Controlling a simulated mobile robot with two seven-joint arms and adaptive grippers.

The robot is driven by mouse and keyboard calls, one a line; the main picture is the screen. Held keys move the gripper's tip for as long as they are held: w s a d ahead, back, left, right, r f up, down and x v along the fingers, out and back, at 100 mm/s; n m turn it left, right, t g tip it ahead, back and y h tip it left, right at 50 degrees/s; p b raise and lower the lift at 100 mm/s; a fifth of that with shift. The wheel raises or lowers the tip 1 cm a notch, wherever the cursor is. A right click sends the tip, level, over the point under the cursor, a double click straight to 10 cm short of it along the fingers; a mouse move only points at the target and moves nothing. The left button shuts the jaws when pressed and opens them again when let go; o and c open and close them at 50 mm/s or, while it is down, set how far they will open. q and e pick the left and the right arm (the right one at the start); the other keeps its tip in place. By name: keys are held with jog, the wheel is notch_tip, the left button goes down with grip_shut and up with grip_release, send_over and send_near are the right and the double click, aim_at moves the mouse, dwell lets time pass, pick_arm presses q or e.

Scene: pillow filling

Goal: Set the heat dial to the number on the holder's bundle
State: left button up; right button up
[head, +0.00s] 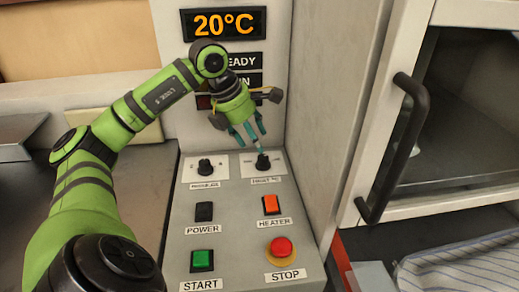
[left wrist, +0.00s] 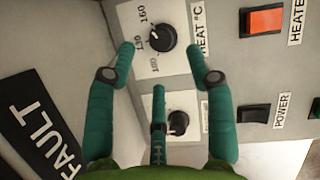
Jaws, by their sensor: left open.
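The heat dial (head: 263,162) is a black knob on a white plate on the sloped panel, under the readout. In the left wrist view the heat dial (left wrist: 163,38) has a small white mark on its left side. In the left wrist view the dial appears between the two outer fingertips of my left gripper (left wrist: 160,48); contact cannot be told. The holder and its bundle are not in view.
The display (head: 224,24) reads 20°C. Left of the heat dial is the regular knob (head: 205,167). Below are the power switch (head: 204,211), orange heater switch (head: 271,204), green start button (head: 202,260) and red stop button (head: 281,248). An oven door handle (head: 392,150) stands right.

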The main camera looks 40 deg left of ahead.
pick_arm(q)
jog(key=v, duration=0.5)
jog(key=shift+r, duration=0.25)
jog(key=shift+d+f, duration=0.1)
